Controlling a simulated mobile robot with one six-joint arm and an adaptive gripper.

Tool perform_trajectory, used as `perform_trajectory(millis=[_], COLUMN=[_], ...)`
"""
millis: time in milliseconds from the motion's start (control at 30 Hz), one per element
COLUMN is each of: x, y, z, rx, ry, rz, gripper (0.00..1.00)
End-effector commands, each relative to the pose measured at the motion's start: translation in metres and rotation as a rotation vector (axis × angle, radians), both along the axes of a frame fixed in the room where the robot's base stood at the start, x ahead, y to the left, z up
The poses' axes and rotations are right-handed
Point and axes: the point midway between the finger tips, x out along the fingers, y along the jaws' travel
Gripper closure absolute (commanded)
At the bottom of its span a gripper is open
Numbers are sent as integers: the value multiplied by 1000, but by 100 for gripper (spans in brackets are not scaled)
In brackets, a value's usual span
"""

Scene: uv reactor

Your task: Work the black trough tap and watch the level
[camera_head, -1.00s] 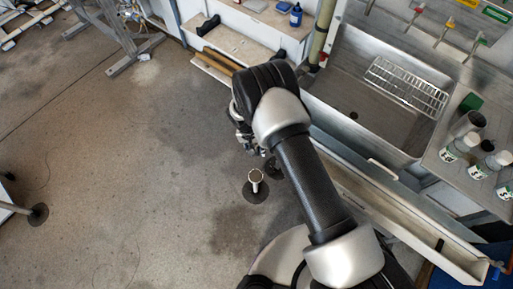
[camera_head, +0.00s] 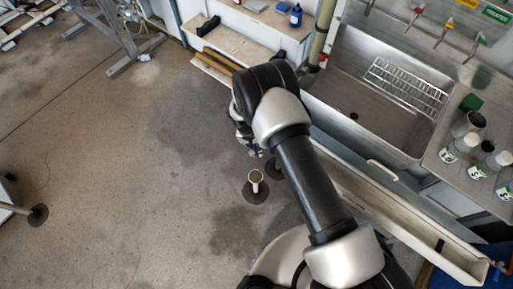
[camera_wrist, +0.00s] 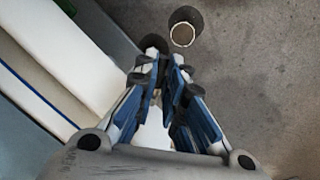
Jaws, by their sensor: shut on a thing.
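My gripper (camera_wrist: 155,62) points down beside the long pale trough (camera_wrist: 60,62) in the wrist view. Its fingertips are close together, shut on a small dark piece, apparently the black trough tap; the fingers hide most of it, and its turn position cannot be told. In the head view my gripper (camera_head: 246,138) is mostly hidden behind my wrist, and the trough (camera_head: 425,228) runs from behind my arm to the lower right. No water level can be made out.
A white pipe stub (camera_head: 256,177) stands on the floor near my gripper and shows as a ring (camera_wrist: 182,35) in the wrist view. A steel sink (camera_head: 375,95) with a wire rack lies beyond the trough. Labelled bottles (camera_head: 459,147) stand at right. Floor at left is mostly clear.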

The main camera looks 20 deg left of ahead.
Motion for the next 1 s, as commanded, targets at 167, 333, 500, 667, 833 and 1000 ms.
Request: perform_trajectory(millis=[167, 333, 500, 667, 833, 1000], x=[0, 1, 3, 6, 9, 13], y=[-2, -7, -12, -18, -22, -26], z=[0, -1, -1, -1, -1, -1], rx=[0, -1, 0, 0, 1, 1], ry=[0, 1, -1, 0, -1, 0], rz=[55, 165, 314, 467, 624, 762], gripper=[100, 100, 100, 100, 100, 100])
